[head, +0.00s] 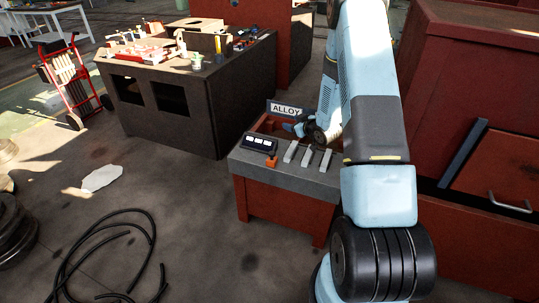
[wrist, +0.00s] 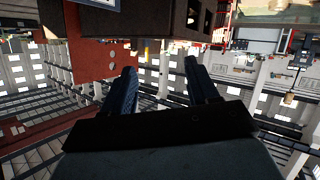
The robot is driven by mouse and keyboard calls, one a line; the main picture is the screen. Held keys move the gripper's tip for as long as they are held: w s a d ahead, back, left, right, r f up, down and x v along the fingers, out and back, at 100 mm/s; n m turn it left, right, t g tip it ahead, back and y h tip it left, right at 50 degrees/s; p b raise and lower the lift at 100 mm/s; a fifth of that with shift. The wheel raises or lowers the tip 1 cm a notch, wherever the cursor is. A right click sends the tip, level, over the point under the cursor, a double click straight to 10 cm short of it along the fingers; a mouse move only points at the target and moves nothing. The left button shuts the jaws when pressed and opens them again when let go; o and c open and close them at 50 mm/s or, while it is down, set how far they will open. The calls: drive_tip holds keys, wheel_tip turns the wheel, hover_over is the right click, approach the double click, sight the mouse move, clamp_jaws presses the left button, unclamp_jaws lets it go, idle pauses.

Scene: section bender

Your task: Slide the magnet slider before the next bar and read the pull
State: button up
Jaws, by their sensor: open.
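A small orange block (head: 271,161), perhaps the magnet slider, sits on the grey-topped red bench (head: 262,172) just below a black readout box (head: 260,144) with white display windows. The figures on it are too small to read. Three light grey bars lie side by side to the right: the left bar (head: 290,151), the middle bar (head: 307,157) and the right bar (head: 325,160). My gripper (head: 297,128) is above the back of the bench, beside the ALLOY sign (head: 286,109), partly hidden by my arm. In the wrist view its fingers (wrist: 161,85) are apart with nothing between them.
A dark workbench (head: 190,110) with tools stands behind to the left. A red hand truck (head: 72,85) is at the far left. A black hose (head: 105,250) lies on the floor. A large red cabinet (head: 470,80) fills the right side. Floor left of the bench is mostly clear.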

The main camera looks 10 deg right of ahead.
drive_tip(key=s+f+t+y, duration=0.1)
drive_tip(key=s+f+y, duration=0.15)
drive_tip(key=f, duration=0.85)
drive_tip(key=t+y, duration=0.1)
drive_tip(key=y, duration=0.1)
approach(272, 152)
drive_tip(key=shift+m+h, duration=0.25)
drive_tip(key=shift+m, duration=0.15)
drive_tip(key=x, duration=0.9)
drive_tip(key=shift+w+a+f, duration=0.1)
drive_tip(key=shift+w+a, duration=0.15)
drive_tip(key=shift+a, duration=0.2)
drive_tip(key=shift+c, duration=0.3)
drive_tip(key=shift+d, duration=0.1)
clamp_jaws()
